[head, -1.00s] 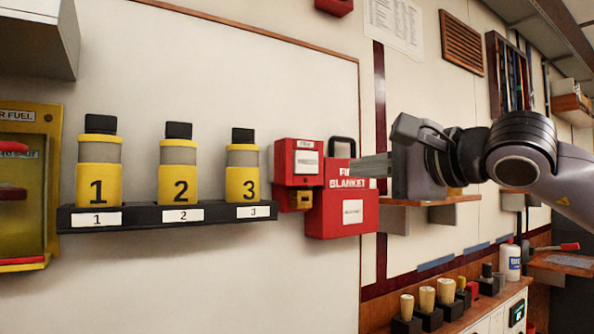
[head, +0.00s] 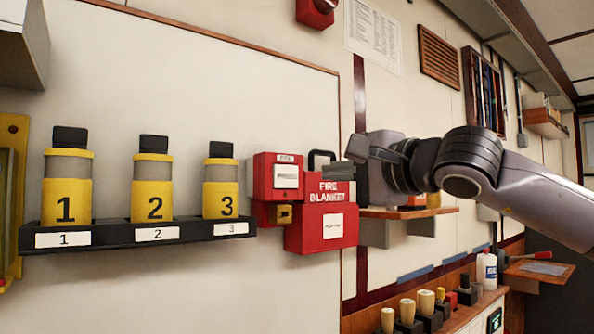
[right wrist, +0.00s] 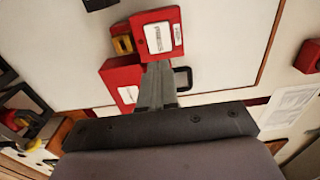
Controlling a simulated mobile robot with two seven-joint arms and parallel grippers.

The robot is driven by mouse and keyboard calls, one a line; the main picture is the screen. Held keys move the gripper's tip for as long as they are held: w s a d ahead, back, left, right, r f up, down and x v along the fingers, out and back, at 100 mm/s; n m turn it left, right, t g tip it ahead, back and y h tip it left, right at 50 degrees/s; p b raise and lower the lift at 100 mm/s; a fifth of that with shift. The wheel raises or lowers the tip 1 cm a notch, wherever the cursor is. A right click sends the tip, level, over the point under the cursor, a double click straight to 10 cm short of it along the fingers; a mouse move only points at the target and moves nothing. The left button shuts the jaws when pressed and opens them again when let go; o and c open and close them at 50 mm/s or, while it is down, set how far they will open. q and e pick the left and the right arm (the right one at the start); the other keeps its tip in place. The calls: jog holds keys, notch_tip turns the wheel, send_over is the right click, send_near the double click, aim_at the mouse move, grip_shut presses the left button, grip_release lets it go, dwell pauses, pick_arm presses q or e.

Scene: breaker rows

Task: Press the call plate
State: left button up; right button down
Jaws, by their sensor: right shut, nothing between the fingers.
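The call plate is a white plate (head: 287,176) on the face of a small red wall box (head: 263,178), left of centre in the head view. In the right wrist view the plate (right wrist: 158,38) is just past the fingertips. My right gripper (head: 326,172) is shut and empty, its fingers pointing left toward the box. In the head view the fingertips overlap the fire blanket box, a little right of the plate. My left gripper is not in view.
A red fire blanket box (head: 303,238) hangs right beside the call box. A black shelf (head: 120,241) with three numbered yellow canisters is to the left. A wooden shelf (head: 410,212) is below my right arm. Several handles stand on the lower counter.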

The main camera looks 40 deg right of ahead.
jog(key=p, duration=0.2)
send_near(287, 176)
jog(key=w, duration=0.5)
jog(key=shift+d+r, duration=0.15)
jog(key=shift+d, duration=0.05)
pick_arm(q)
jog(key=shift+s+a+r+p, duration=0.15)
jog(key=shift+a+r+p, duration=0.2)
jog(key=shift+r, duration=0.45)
pick_arm(e)
jog(key=shift+w+d, duration=0.1)
jog(key=shift+w, duration=0.85)
